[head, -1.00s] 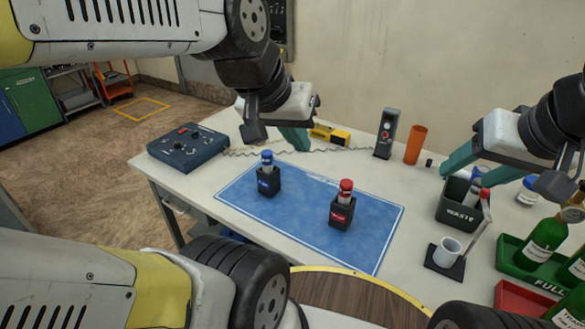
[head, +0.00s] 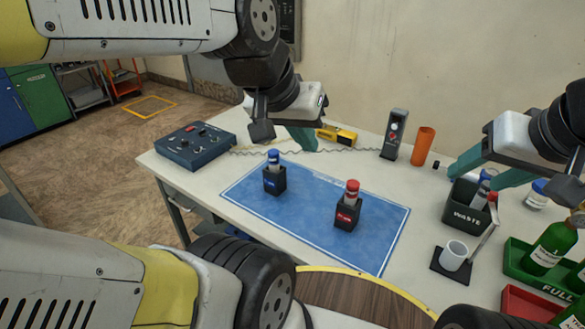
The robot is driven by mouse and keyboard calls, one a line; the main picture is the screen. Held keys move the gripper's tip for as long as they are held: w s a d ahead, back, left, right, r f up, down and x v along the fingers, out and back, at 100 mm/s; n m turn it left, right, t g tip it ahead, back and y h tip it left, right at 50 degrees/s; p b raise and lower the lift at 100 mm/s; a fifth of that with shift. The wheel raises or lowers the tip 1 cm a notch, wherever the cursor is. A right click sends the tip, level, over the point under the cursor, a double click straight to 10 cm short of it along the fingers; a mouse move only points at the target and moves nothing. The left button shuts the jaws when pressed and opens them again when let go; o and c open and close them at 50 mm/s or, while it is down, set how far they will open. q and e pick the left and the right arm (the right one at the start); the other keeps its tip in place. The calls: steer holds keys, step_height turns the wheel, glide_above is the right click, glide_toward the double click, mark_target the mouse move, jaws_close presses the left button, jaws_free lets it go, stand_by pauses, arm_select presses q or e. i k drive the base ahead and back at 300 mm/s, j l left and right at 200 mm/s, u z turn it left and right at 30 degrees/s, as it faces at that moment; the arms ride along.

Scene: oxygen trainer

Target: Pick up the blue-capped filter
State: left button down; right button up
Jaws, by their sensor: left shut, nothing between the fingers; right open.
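The blue-capped filter (head: 273,158) stands upright in a small black holder (head: 275,181) on the left part of the blue mat (head: 316,240). A red-capped filter (head: 351,190) stands in a similar black holder (head: 346,214) to its right. My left gripper (head: 304,138) is above the table behind the mat, beyond the blue-capped filter and apart from it; its fingers are shut and empty, partly hidden by its wrist. My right gripper (head: 470,172) is open, at the right by the waste bin (head: 466,215), with filters showing in the bin between its fingers.
A dark control box (head: 194,146) sits at the table's left end. A yellow tool (head: 337,135), a grey device (head: 394,135) and an orange cylinder (head: 422,145) stand at the back. A white cup (head: 454,255) and green bottles (head: 550,248) are at the right.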

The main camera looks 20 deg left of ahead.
mark_target(273, 155)
steer(key=i+j, duration=0.1)
steer(key=j, duration=0.6)
steer(key=j+u, duration=0.1)
steer(key=j, duration=0.6)
steer(key=i, duration=0.05)
